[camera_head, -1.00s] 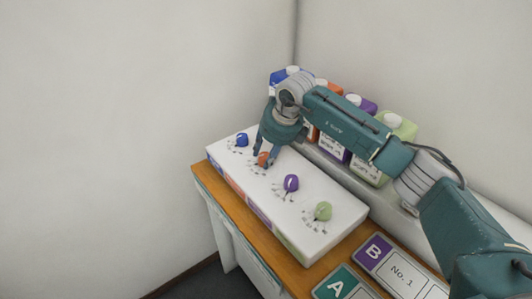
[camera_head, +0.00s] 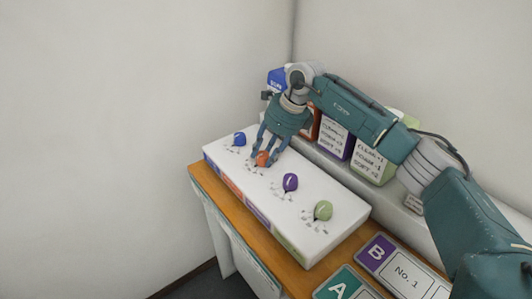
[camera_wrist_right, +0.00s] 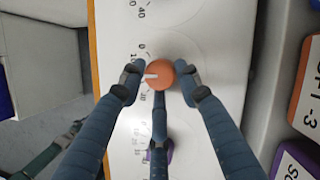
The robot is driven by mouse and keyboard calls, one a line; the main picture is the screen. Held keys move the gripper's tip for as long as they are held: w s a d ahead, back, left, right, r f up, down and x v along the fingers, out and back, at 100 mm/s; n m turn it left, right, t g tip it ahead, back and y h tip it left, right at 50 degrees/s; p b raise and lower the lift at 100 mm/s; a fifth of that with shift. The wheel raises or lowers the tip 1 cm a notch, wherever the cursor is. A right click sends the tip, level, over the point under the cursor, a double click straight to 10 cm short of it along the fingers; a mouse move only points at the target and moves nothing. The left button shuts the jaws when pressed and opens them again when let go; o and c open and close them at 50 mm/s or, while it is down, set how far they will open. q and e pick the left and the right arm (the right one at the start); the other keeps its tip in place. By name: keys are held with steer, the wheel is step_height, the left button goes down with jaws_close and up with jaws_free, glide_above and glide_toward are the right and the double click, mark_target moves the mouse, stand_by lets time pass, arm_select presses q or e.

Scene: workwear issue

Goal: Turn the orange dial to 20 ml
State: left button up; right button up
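The orange dial (camera_head: 262,159) is on the white sloping panel (camera_head: 334,238), second from the far left end. My right gripper (camera_head: 268,155) is over it with its fingers spread. In the right wrist view the orange dial (camera_wrist_right: 160,74) lies between the fingertips of my right gripper (camera_wrist_right: 160,76). A small gap seems to show on either side, and the third finger is below it. The dial's white mark points left in that view. A 0 and what looks like 30 show beside it; the figures between are hidden by a finger.
A blue dial (camera_head: 239,139), a purple dial (camera_head: 290,182) and a green dial (camera_head: 323,210) share the panel. Labelled containers, such as the green one (camera_head: 371,164), stand behind it. Cards A (camera_head: 340,288) and B (camera_head: 375,252) lie at the front right.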

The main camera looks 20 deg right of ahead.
steer(key=o, duration=0.3)
steer(key=shift+w+a+r, duration=0.15)
steer(key=shift+w+r, duration=0.15)
steer(key=shift+r, duration=0.1)
steer(key=shift+o, duration=0.2)
steer(key=shift+f, duration=0.2)
steer(key=v, duration=1.2)
